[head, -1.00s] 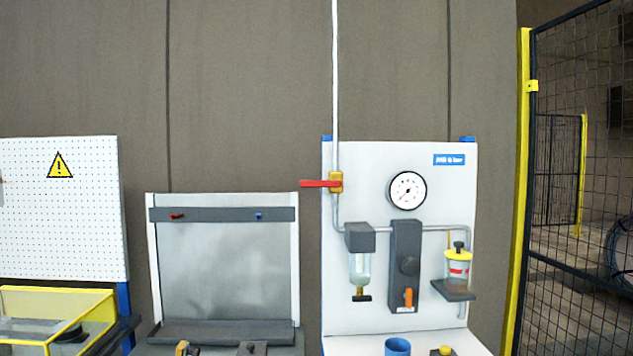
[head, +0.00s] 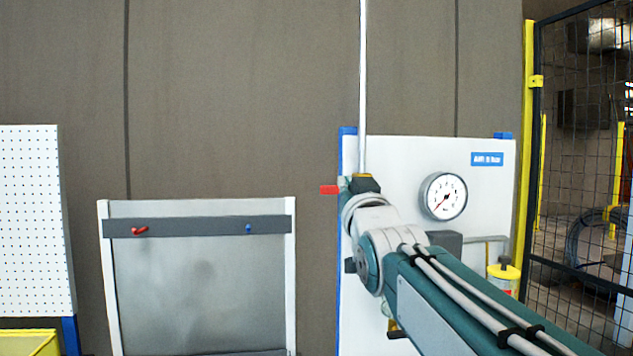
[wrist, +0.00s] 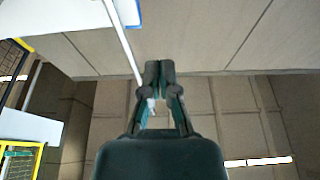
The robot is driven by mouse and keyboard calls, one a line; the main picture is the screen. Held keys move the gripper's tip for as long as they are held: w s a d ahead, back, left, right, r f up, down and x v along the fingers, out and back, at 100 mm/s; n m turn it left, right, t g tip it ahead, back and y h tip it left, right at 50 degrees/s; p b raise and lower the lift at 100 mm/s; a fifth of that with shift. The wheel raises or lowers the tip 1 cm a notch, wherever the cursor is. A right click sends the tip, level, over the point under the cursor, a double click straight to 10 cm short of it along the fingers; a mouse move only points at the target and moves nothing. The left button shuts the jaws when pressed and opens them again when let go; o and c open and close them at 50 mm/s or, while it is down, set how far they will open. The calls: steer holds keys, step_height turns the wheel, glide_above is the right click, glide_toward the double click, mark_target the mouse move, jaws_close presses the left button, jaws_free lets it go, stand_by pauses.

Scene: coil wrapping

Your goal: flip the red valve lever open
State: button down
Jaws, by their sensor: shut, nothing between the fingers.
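The red valve lever (head: 329,190) sticks out to the left, level, beside the upright pipe on the white panel (head: 410,160) in the head view. Its inner end and most of the valve body are hidden behind my wrist and gripper. My gripper (head: 347,184) is up at the valve, just right of the lever's visible end; I cannot tell whether it touches the lever. In the wrist view my gripper (wrist: 159,68) has its fingers together and empty. The lever cannot be made out there.
A pressure gauge (head: 444,196) sits right of my arm on the panel. The pipe (wrist: 122,42) runs close to my fingers in the wrist view. A grey rack (head: 197,275) stands to the left, and a mesh fence (head: 575,250) to the right.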

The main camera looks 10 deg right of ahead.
steer(key=w, duration=0.9)
steer(key=shift+w+d+f, duration=0.2)
steer(key=shift+d+f, duration=0.05)
steer(key=shift+d, duration=0.05)
stand_by(0.6)
